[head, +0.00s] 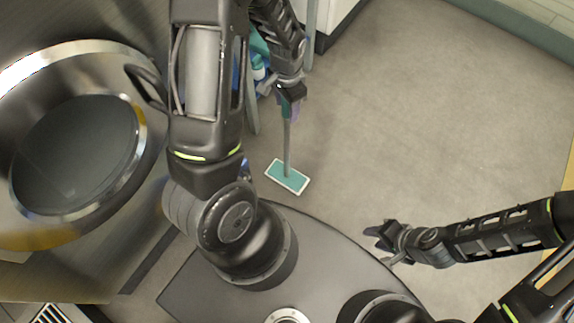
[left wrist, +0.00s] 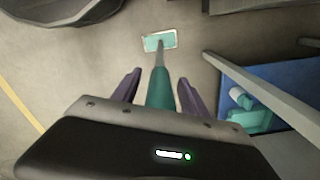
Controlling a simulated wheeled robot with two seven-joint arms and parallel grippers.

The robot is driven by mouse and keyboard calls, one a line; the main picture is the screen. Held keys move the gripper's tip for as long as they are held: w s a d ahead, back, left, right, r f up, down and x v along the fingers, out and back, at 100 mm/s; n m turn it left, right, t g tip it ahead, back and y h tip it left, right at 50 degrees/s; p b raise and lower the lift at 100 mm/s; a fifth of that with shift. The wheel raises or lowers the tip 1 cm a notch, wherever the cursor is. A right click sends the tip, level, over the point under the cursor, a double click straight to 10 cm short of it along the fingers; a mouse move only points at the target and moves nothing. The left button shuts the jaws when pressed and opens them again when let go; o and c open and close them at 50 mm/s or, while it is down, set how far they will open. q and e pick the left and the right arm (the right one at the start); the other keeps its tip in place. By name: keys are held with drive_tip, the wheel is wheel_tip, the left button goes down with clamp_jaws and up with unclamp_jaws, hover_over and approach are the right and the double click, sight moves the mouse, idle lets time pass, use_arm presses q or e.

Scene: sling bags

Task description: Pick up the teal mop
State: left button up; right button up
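The teal mop has a flat rectangular head (head: 287,176) with a white rim on the floor, and a grey pole rising from it to a teal grip. In the left wrist view the mop head (left wrist: 159,41) is at the top and the teal grip (left wrist: 160,90) runs between my fingers. My left gripper (head: 289,97) is at the upper handle, its two purple fingers (left wrist: 157,92) on either side of it with narrow gaps visible. It looks open. My right gripper (head: 380,236) is empty and apart, with its fingers spread.
A large round metal-rimmed machine door (head: 150,125) stands at left. A blue container (left wrist: 275,92) with teal and white bottles is beside the mop, behind a grey post (left wrist: 250,90). A white cabinet (head: 335,20) is at the top. The floor on the right is clear.

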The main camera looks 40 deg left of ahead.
use_arm(q)
clamp_jaws()
idle(0.3)
idle(0.9)
